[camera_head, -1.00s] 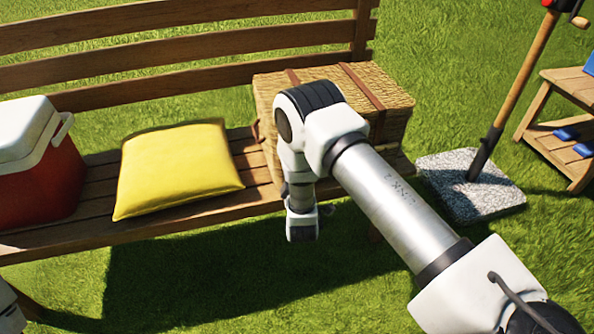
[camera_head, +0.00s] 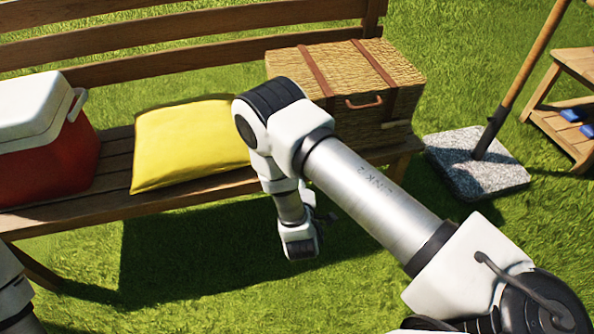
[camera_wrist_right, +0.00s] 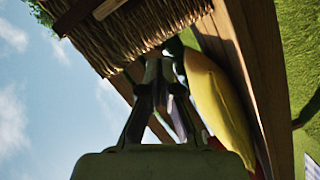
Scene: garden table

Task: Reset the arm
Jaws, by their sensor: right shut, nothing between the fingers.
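My right arm reaches in from the right in the head view, its elbow in front of the bench. My right gripper (camera_wrist_right: 160,62) shows in the wrist view with its fingers together and nothing held. In that view it points toward the wicker basket (camera_wrist_right: 150,25) and the yellow cushion (camera_wrist_right: 218,95); I cannot tell the distance. In the head view the gripper is mostly hidden behind my wrist. A white part of my left arm shows at the left edge, but the left gripper is out of view.
The wooden bench (camera_head: 112,165) holds a red and white cooler (camera_head: 45,140), the yellow cushion (camera_head: 190,145) and the wicker basket (camera_head: 375,110). A stone base (camera_head: 475,165) with a wooden pole and a small wooden stand (camera_head: 560,110) are at the right. Open grass lies in front of the bench.

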